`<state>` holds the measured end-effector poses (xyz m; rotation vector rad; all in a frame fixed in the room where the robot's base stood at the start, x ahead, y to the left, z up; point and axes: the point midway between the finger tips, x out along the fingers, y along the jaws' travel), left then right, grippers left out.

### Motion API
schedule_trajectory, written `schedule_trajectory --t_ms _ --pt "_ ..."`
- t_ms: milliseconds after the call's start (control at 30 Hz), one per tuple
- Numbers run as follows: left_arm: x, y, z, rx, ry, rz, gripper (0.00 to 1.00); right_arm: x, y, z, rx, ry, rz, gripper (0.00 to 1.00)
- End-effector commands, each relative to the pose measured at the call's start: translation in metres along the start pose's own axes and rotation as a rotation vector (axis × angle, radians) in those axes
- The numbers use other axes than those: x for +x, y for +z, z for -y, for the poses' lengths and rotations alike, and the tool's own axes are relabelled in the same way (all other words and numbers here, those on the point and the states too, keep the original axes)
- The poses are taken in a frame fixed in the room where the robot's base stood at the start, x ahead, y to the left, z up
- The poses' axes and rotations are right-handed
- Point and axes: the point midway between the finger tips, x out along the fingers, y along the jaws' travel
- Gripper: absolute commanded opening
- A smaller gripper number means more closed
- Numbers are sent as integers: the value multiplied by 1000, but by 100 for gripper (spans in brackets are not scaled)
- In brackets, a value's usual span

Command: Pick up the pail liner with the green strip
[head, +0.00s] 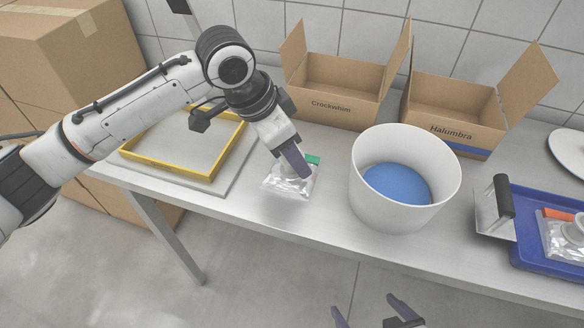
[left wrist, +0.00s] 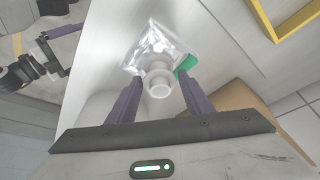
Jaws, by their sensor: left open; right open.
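The pail liner with the green strip (head: 283,186) is a clear, shiny film packet lying on the steel table, left of the white pail. Its green strip (head: 313,160) shows at its back right corner. In the left wrist view the liner (left wrist: 150,48) shows a pale round spout pointing towards my gripper. My left gripper (head: 300,170) is open just over the liner. In the left wrist view its two fingers (left wrist: 160,84) stand on either side of the spout, one close to the green strip; contact cannot be told. My right gripper (head: 365,307) is open and empty at the bottom, in front of the table.
A white pail (head: 395,208) with a blue inside stands right of the liner. Open boxes marked Crockwhim (head: 335,90) and Halumbra (head: 452,118) stand behind. A yellow-rimmed tray (head: 205,178) is at left. A blue tray (head: 525,205) at right holds an orange-strip liner (head: 562,238).

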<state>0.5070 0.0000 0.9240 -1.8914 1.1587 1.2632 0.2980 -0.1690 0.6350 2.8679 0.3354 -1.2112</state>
Motion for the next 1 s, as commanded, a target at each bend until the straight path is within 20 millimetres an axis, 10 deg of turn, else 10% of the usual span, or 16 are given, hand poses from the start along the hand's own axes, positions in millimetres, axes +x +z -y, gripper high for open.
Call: schedule_trajectory --t_ms 133,333,667,1000 --pt "0 0 0 0 0 0 46 0 -1 0 0 0 -2 100" --pt "0 0 0 0 0 0 14 0 -1 0 0 0 -2 100" --pt "-9 -4 1 0 -2 -2 14 -1 2 0 1 -1 3 100" --pt "-69 -30 0 2 -2 -3 14 -2 2 1 1 0 5 100"
